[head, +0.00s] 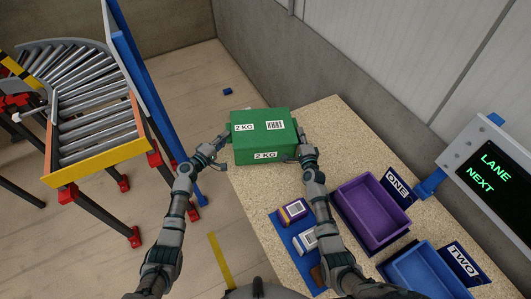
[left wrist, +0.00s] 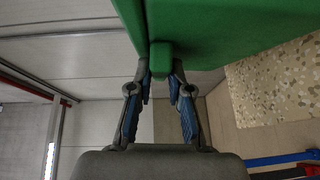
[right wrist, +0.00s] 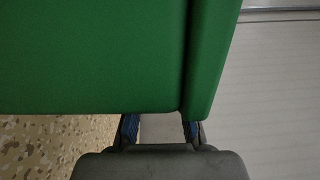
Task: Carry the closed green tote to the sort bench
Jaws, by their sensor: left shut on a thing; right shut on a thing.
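The closed green tote (head: 264,138) has white 2 KG labels and a barcode label on it. In the head view it is between my two grippers, over the far left part of the speckled sort bench (head: 252,181). I cannot tell whether it touches the bench top. My left gripper (head: 222,146) is shut on a tab at the tote's left side; the left wrist view shows the tab (left wrist: 160,60) between the fingers. My right gripper (head: 299,150) is shut on the tote's right side. In the right wrist view the tote (right wrist: 95,55) hides its fingertips.
A purple bin (head: 374,212) by sign ONE and a blue bin (head: 425,272) by sign TWO stand on the bench. Small packages (head: 293,212) lie on a blue mat nearer me. A roller conveyor (head: 97,122) stands at left. A small blue block (head: 227,91) lies on the floor.

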